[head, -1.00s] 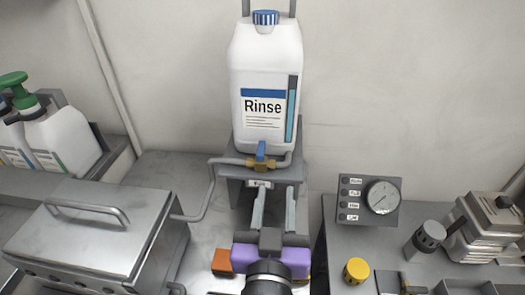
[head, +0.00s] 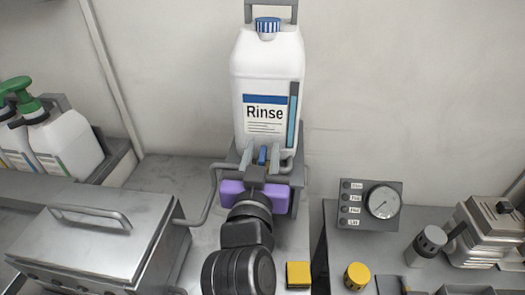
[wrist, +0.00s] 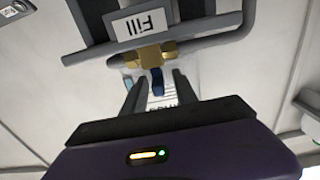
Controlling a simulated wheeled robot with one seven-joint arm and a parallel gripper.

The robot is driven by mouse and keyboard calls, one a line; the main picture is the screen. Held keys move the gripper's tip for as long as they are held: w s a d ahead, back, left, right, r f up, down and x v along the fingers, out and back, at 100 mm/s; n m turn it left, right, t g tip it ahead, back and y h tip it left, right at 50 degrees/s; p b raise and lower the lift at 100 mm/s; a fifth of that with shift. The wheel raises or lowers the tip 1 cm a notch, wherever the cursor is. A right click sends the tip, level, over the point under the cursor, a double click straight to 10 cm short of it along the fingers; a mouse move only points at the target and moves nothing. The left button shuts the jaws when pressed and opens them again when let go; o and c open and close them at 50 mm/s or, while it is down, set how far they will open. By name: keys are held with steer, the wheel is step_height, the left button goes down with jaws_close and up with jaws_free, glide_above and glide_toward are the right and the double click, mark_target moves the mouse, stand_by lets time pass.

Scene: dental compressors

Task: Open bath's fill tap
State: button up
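The fill tap has a blue lever (head: 262,155) below the white Rinse jug (head: 265,85). In the wrist view the blue lever (wrist: 157,82) hangs off a brass valve body (wrist: 155,55) beside a plate marked "Fill" (wrist: 141,23). My gripper (head: 266,160) is at the tap. Its fingers also show in the wrist view (wrist: 158,92), open, one on each side of the lever, with gaps visible. The valve body is mostly hidden by my gripper in the head view. The bath (head: 95,240) is a lidded metal box at the left.
A grey pipe (head: 203,200) runs from the tap to the bath. Green-pump bottles (head: 62,140) stand at the far left. A yellow block (head: 298,274) lies on the worktop.

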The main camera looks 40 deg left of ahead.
jaws_close()
